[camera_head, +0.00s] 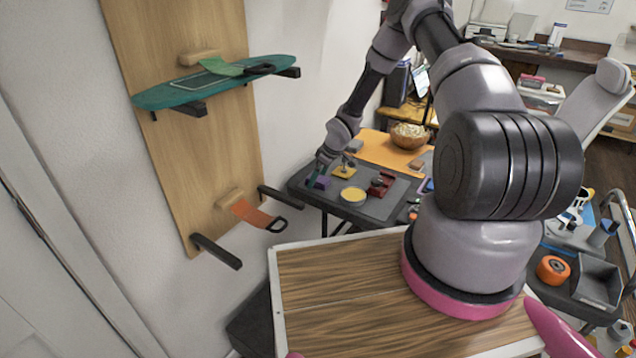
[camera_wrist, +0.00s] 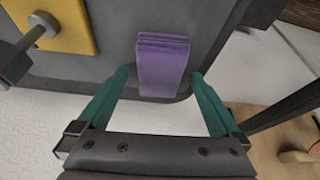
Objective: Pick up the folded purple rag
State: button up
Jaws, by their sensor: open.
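The folded purple rag (camera_wrist: 163,68) lies on the dark grey table near its rounded edge in the wrist view. Its folded layers show at the top end. My gripper (camera_wrist: 160,80) is open, with one teal finger on each side of the rag. A gap shows between the rag and each finger, and I cannot tell how high the fingers are above the table. In the head view the rag (camera_head: 320,183) is a small purple patch at the table's left end, with my gripper (camera_head: 317,176) right at it and partly hiding it.
On the table (camera_head: 378,208) are a yellow block with a metal knob (camera_wrist: 60,25), a round yellow-topped tin (camera_head: 353,196) and a red tool (camera_head: 381,184). A wooden bowl (camera_head: 409,136) stands behind. A wall board (camera_head: 185,120) with a teal skateboard deck (camera_head: 215,82) is at left.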

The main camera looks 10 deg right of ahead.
jog(key=shift+f, duration=0.25)
dwell(0.6)
jog(key=c, duration=1.4)
